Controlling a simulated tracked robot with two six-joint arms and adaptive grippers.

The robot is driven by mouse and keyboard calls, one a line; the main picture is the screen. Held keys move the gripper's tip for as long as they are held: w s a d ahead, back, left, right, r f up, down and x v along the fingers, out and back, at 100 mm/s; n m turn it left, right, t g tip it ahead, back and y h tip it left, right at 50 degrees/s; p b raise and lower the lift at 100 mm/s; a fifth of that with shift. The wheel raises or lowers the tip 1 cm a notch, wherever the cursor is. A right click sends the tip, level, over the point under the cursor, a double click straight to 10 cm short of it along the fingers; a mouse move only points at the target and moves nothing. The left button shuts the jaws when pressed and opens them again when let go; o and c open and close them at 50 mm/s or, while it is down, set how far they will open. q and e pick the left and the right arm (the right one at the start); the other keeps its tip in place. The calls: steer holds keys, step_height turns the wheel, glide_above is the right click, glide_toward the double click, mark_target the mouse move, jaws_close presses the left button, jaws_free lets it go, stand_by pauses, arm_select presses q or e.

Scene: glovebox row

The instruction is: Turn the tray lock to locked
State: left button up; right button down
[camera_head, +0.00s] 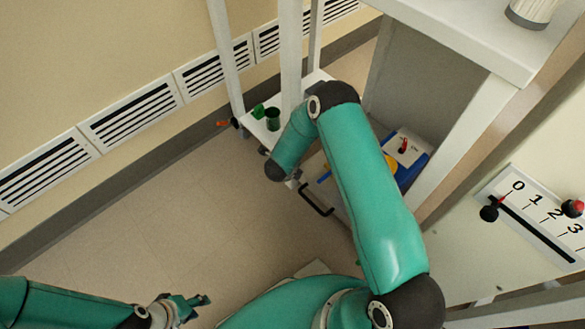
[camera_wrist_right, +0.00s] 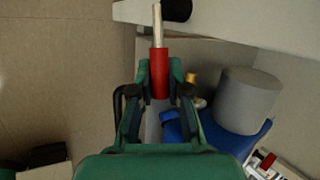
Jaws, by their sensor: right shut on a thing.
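A white plate with a small red lever (camera_head: 403,147), which looks like the tray lock, sits by the blue tray (camera_head: 414,171) at the cabinet's lower right; its marking is too small to read. In the right wrist view a similar white plate with a red part (camera_wrist_right: 268,162) shows at the lower right corner, near the blue tray (camera_wrist_right: 252,142). My right gripper (camera_wrist_right: 160,88) is shut on a red cylinder with a silver rod (camera_wrist_right: 158,70), well apart from that plate.
A grey cylinder (camera_wrist_right: 247,100) stands by the blue tray. A black handle (camera_head: 316,200) juts from the cabinet front. A green cup (camera_head: 272,120) stands on a white shelf. A numbered slider panel (camera_head: 535,212) is at the right. The floor at left is clear.

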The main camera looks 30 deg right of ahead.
steer(key=shift+s+a+f+t+b, duration=0.2)
steer(key=shift+f+t+b, duration=0.25)
steer(key=shift+b, duration=0.15)
steer(key=c, duration=1.4)
jaws_free()
steer(key=shift+o, duration=1.4)
steer(key=shift+d, duration=0.1)
steer(key=shift+r, duration=0.1)
steer(key=shift+w, duration=0.1)
steer(key=v, duration=1.2)
